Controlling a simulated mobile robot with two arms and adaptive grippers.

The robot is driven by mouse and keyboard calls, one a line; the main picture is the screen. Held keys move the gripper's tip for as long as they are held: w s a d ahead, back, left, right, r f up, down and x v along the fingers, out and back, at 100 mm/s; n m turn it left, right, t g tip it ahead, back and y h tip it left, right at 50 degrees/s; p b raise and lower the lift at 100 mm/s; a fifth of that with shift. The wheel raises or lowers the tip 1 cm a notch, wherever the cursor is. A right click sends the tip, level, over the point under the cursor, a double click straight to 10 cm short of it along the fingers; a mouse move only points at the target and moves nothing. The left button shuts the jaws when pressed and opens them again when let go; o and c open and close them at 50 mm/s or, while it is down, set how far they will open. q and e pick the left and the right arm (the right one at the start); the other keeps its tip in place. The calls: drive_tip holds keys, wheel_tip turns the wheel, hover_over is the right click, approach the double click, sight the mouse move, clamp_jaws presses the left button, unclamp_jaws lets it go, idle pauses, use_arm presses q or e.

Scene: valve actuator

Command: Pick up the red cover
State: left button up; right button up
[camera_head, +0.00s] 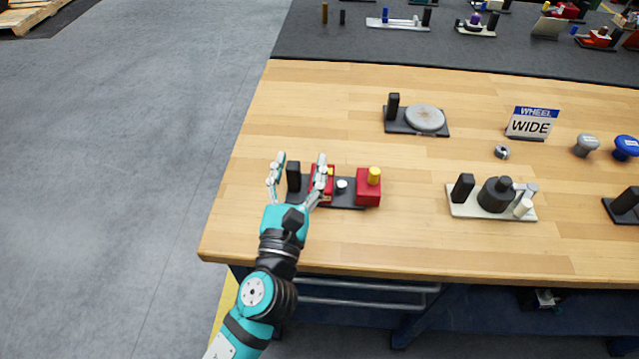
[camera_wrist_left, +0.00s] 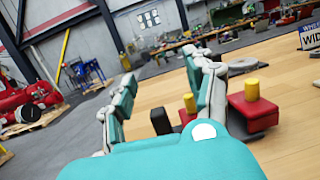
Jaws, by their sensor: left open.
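A dark base plate (camera_head: 345,205) on the wooden table carries a black post (camera_head: 293,175), a red part with a yellow top (camera_head: 328,172) and a red block with a yellow knob (camera_head: 369,187). I cannot tell which red piece is the red cover. My left gripper (camera_head: 300,160) is open and empty over the plate's left end. One finger is left of the black post; the other partly hides the nearer red part. In the left wrist view, the red block (camera_wrist_left: 250,112) stands just right of the right finger of my left gripper (camera_wrist_left: 163,66).
The table (camera_head: 400,245) also holds a plate with a grey disc (camera_head: 425,118), a white-based unit (camera_head: 492,196), a "WHEEL WIDE" sign (camera_head: 532,122) and a blue knob (camera_head: 625,147). Bare wood lies between them. A dark bench behind bears several small assemblies.

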sight(292, 170)
use_arm(q)
drive_tip(key=s+f, duration=0.1)
drive_tip(key=f, duration=0.1)
drive_tip(key=s+a+f+n+g+y, duration=0.1)
drive_tip(key=s+f, duration=0.1)
drive_tip(key=s+a+f+g+y, duration=0.1)
drive_tip(key=s+f, duration=0.1)
drive_tip(key=shift+a+f+n, duration=0.2)
drive_tip(key=shift+f+n, duration=0.1)
drive_tip(key=shift+f, duration=0.1)
drive_tip(key=w, duration=0.6)
drive_tip(key=shift+w+f, duration=0.15)
drive_tip(key=w, duration=0.5)
drive_tip(key=shift+w+a+r, duration=0.1)
drive_tip(key=shift+w+r, duration=0.15)
drive_tip(key=shift+w, duration=0.05)
drive_tip(key=shift+s, duration=0.1)
clamp_jaws()
drive_tip(key=shift+r, duration=0.1)
